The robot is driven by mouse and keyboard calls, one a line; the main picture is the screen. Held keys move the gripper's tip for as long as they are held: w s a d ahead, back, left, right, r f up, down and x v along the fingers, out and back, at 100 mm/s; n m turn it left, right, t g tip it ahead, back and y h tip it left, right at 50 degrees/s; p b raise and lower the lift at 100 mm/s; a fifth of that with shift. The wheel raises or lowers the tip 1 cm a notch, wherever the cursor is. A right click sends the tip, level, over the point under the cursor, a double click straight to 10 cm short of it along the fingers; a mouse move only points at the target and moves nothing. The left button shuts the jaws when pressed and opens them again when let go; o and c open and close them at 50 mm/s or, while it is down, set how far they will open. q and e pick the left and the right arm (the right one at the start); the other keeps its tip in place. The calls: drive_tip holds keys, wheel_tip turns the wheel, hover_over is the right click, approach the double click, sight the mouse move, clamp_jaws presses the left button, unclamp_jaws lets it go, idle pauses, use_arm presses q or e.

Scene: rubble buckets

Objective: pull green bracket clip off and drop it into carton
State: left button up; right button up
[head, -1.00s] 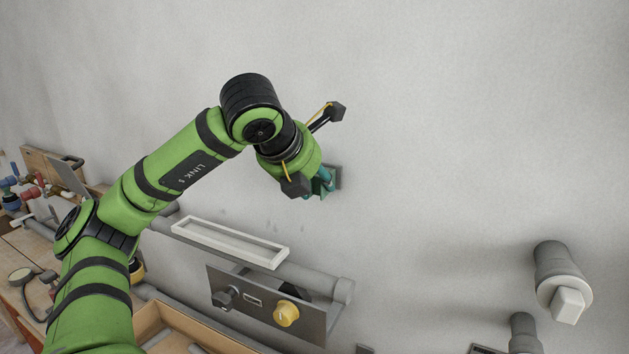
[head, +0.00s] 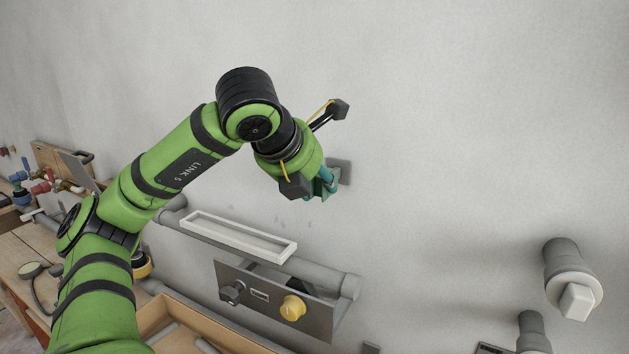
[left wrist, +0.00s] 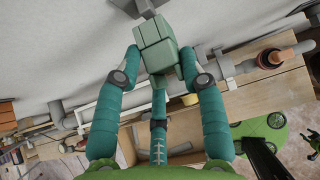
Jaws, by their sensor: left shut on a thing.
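My left gripper (head: 324,181) is closed with its teal fingers around the green bracket clip (left wrist: 160,47), close to the wall. In the left wrist view the pale green, blocky clip sits between both fingertips. A grey wall plate (head: 345,170) is just beyond the clip; it also shows at the top of the left wrist view (left wrist: 128,5). I cannot tell whether clip and plate still touch. In the head view the fingers mostly hide the clip. My right gripper is not in view.
A white shallow tray (head: 245,250) and a grey panel with a yellow knob (head: 292,308) lie between clip and carton. A grey pipe (head: 335,282) runs along the wall there. A workbench (head: 25,255) is at left.

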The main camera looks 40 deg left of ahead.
use_arm(q)
drive_tip(key=shift+s+d, duration=0.25)
drive_tip(key=shift+s, duration=0.55)
